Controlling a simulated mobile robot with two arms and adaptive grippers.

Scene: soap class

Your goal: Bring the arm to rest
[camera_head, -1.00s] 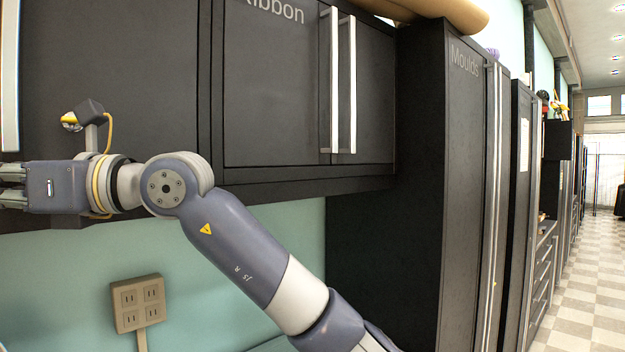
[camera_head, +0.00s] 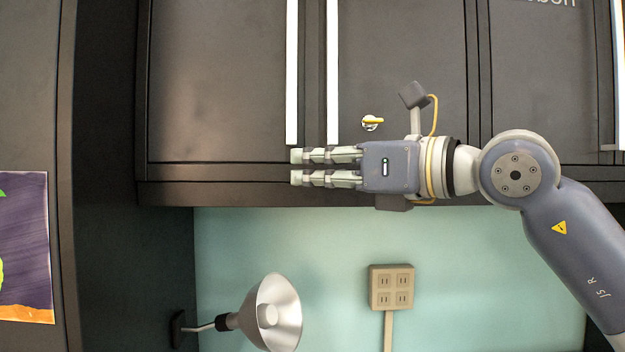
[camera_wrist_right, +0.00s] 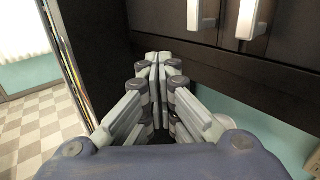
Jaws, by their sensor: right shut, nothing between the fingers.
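My right gripper (camera_head: 294,167) is in the middle of the head view, its fingers pointing left. It is shut and empty, in front of the lower edge of the dark wall cabinet (camera_head: 220,90). In the right wrist view the fingers (camera_wrist_right: 158,75) meet at their tips with nothing between them. The right arm (camera_head: 565,225) comes in from the lower right, bent at the wrist. My left gripper does not show.
Two white cabinet handles (camera_head: 332,70) are just above the fingertips. A silver lamp (camera_head: 285,310) and a beige wall socket (camera_head: 391,288) are below. A dark tall cabinet with a purple picture (camera_head: 25,245) stands at left. The wrist view shows a checkered floor (camera_wrist_right: 45,120).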

